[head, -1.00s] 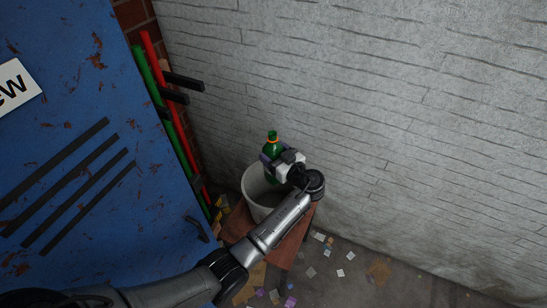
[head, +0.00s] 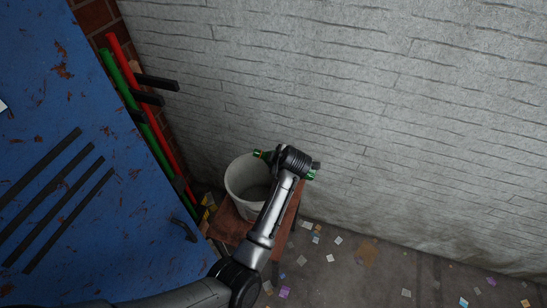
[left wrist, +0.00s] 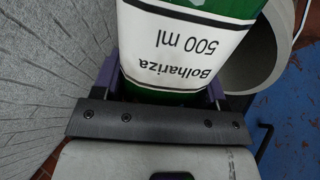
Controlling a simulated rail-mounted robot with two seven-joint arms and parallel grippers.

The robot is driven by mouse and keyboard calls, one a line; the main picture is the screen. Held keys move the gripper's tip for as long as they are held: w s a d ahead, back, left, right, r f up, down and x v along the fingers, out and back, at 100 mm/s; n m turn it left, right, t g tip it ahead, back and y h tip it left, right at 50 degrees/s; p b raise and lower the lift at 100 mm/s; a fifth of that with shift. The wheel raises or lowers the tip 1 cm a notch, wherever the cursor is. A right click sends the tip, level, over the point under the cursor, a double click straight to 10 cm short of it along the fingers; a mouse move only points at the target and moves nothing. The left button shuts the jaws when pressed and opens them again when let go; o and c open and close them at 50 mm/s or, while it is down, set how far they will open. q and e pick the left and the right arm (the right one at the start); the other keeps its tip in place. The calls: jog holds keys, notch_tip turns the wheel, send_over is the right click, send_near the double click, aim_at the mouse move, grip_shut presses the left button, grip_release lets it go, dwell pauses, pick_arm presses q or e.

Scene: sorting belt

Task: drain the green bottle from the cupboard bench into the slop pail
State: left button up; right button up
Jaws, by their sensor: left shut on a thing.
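The green bottle (head: 266,155) is tipped onto its side in the head view. Its neck points left at the back right of the pail's rim, and its base shows right of my wrist. In the left wrist view the bottle (left wrist: 188,45) has a white label reading "Bolhariza 500 ml", upside down. My left gripper (left wrist: 163,82) is shut around its body; in the head view my wrist hides the jaws. The slop pail (head: 240,201) is pale, round and open-topped; its rim also shows in the left wrist view (left wrist: 233,72). I see no liquid stream. My right gripper is out of view.
The pail stands on a reddish-brown stand (head: 226,226). A rusty blue panel (head: 100,160) and red and green poles (head: 140,100) are on the left. A pale brick wall (head: 400,110) is close behind. Small scraps litter the floor.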

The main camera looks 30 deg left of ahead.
pick_arm(q)
jog(key=shift+d+f+h, duration=0.15)
jog(key=shift+f+h, duration=0.35)
jog(key=shift+f, duration=0.05)
jog(key=shift+w+d+f+n+t+h, duration=0.15)
jog(key=shift+f+n+t+h, duration=0.35)
jog(key=shift+f+h, duration=0.35)
jog(key=h+p, duration=0.1)
jog(key=p, duration=0.1)
jog(key=n+t+h+p, duration=0.1)
jog(key=p, duration=0.1)
jog(key=shift+r+h, duration=0.25)
jog(key=shift+a+r+n+t+h+p, duration=0.3)
jog(key=shift+r+n+t+h+p, duration=0.25)
jog(key=shift+p, duration=0.7)
jog(key=shift+s+a+r+t+h+p, duration=0.1)
jog(key=shift+s+t+h+p, duration=0.15)
jog(key=shift+h+p, duration=0.15)
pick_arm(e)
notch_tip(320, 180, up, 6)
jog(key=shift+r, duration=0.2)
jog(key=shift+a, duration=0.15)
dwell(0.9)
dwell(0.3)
